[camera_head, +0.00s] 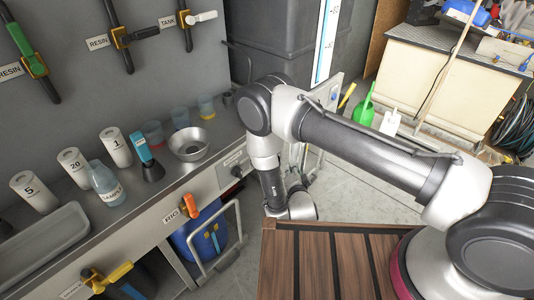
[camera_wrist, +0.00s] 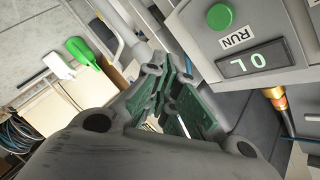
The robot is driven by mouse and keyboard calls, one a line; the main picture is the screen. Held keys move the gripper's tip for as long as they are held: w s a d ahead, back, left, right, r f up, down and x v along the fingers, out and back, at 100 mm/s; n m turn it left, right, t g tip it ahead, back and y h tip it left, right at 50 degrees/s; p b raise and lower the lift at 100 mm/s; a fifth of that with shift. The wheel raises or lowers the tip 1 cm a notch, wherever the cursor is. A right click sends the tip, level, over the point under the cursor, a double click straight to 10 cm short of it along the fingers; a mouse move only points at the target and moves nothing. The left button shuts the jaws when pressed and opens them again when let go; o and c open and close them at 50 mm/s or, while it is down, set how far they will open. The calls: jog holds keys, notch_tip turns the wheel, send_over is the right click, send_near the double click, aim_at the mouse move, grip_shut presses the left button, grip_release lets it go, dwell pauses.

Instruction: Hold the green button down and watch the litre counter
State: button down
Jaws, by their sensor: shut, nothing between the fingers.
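The round green button (camera_wrist: 220,17) is on a light grey control box at the top right of the wrist view. It has a RUN label (camera_wrist: 238,40) beside it. The litre counter (camera_wrist: 250,60) is a dark display on the same box and reads 0 L, seen upside down. My gripper (camera_wrist: 170,78) is in the middle of the wrist view, shut and empty. Its fingers are left of and below the button in the picture, apart from it. In the head view my arm covers the area around the gripper, and I cannot make out button or counter there.
A counter with a steel bowl (camera_head: 189,145), a bottle (camera_head: 104,183) and numbered cylinders stands at the left. A blue drum (camera_head: 200,238) sits below it. A brass hose fitting (camera_wrist: 277,100) is near the control box. A green can (camera_head: 365,112) stands on the floor behind.

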dwell(0.4)
jog(key=w+a, duration=0.5)
jog(key=a, duration=0.2)
jog(key=shift+w, duration=0.2)
dwell(1.4)
jog(key=shift+w+a, duration=0.25)
jog(key=shift+a, duration=0.05)
jog(key=shift+w+a, duration=0.35)
jog(key=shift+a, duration=0.15)
dwell(2.4)
jog(key=shift+d, duration=0.1)
dwell(0.7)
jog(key=shift+s+d, duration=0.6)
jog(key=shift+d, duration=0.1)
jog(key=shift+s+d, duration=0.8)
jog(key=shift+d, duration=0.2)
jog(key=shift+s+d, duration=0.75)
jog(key=shift+d, duration=0.25)
